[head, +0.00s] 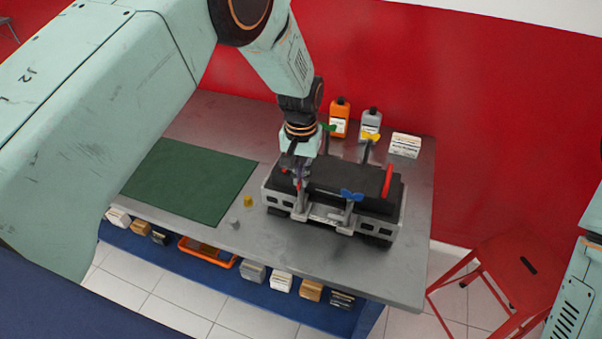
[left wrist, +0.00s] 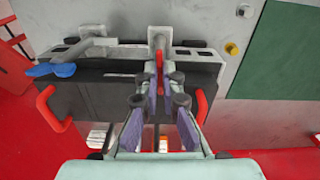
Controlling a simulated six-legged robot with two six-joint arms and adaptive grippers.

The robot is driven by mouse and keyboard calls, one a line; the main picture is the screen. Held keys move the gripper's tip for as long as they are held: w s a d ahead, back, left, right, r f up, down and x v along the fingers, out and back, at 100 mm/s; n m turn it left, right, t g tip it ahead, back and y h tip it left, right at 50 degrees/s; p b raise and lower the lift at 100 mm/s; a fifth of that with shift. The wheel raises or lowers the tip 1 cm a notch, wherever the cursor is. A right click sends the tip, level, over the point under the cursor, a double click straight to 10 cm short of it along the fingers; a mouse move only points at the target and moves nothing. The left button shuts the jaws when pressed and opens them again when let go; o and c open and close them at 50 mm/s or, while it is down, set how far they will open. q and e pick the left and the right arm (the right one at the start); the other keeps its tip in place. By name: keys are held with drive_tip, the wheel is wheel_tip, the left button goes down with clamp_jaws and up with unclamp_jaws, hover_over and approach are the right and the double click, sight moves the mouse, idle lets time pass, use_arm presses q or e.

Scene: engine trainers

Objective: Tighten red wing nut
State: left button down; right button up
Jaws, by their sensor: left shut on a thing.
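The engine trainer (head: 335,215) is a black block with a grey slotted rail, standing on the metal table. My left gripper (head: 300,176) reaches down over its near left corner. In the left wrist view, the gripper (left wrist: 159,88) is shut on the red wing nut (left wrist: 159,66), of which a narrow red strip shows between the fingers. The fingers hide most of the nut. A blue wing nut (head: 352,195) sits at the near right clamp, and it also shows in the left wrist view (left wrist: 50,70). Green (head: 328,127) and yellow (head: 371,136) wing nuts are at the back. My right gripper is out of view.
A red handle (head: 387,181) stands at the trainer's right end. An orange bottle (head: 339,118), a grey bottle (head: 371,123) and a white box (head: 405,145) stand behind. A green mat (head: 188,182) lies left.

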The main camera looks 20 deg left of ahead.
use_arm(q)
drive_tip(key=shift+m, duration=0.4)
drive_tip(key=c, duration=1.5)
unclamp_jaws()
drive_tip(key=shift+s, duration=0.1)
drive_tip(key=shift+r, duration=0.1)
drive_tip(key=shift+r, duration=0.35)
wheel_tip(320, 180, up, 11)
drive_tip(key=shift+r, duration=0.1)
